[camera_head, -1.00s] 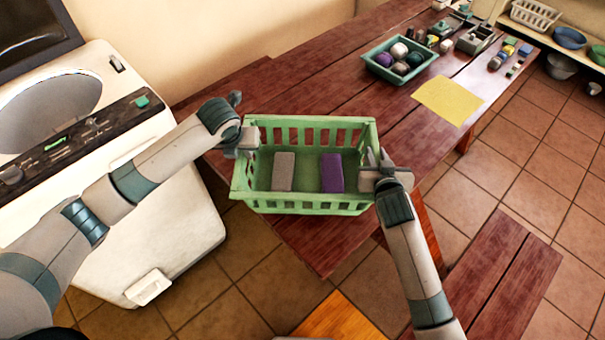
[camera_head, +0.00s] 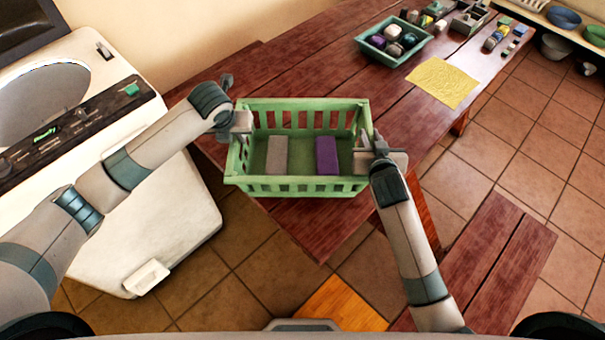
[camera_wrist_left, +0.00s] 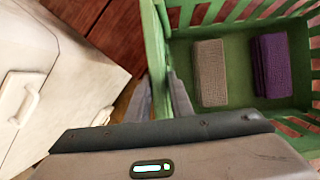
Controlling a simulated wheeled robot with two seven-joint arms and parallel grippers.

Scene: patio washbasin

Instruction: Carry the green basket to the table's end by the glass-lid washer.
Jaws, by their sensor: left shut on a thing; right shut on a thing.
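The green basket (camera_head: 302,188) is between my two grippers over the near end of the red wooden table (camera_head: 300,228), beside the washer (camera_head: 165,225) on the left. My left gripper (camera_head: 242,122) is shut on the basket's left wall. The left wrist view shows its fingers (camera_wrist_left: 160,98) on either side of the green rim. My right gripper (camera_head: 366,160) is shut on the basket's right wall. I cannot tell whether the basket's bottom touches the table.
A teal tray (camera_head: 394,58) of several round items and a yellow cloth (camera_head: 442,82) lie farther back on the table. Several small objects stand at the far end. A red bench (camera_head: 490,265) is at lower right. Tiled floor lies between.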

